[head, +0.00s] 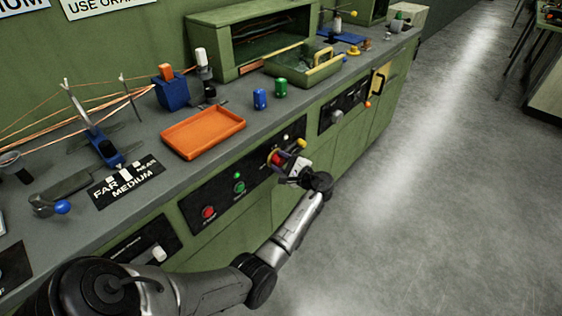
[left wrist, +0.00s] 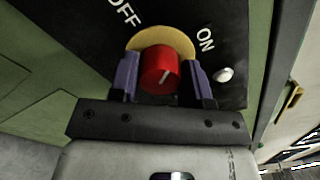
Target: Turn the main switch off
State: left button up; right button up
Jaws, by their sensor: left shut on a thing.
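The main switch is a red round knob (left wrist: 158,72) on a yellow disc (left wrist: 160,38), set in a black panel marked OFF at upper left and ON at upper right in the left wrist view. My left gripper (left wrist: 160,84) is shut on the knob, one purple finger on each side. In the head view, my left gripper (head: 284,157) is at the cabinet front and partly covers the red knob (head: 275,158). My right gripper is not in view.
A green-lit button (head: 239,188) and a red button (head: 208,212) sit left of the switch. A small silver stud (left wrist: 223,74) is right of the knob. An orange tray (head: 203,132) lies on the bench above.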

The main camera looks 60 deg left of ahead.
pick_arm(q)
jog(key=n+b, duration=0.1)
jog(key=n, duration=0.3)
jog(key=shift+n, duration=0.4)
jog(key=n+b, duration=0.2)
jog(key=n, duration=0.2)
jog(key=shift+n, duration=0.6)
jog(key=o, duration=0.9)
jog(key=shift+d, duration=0.1)
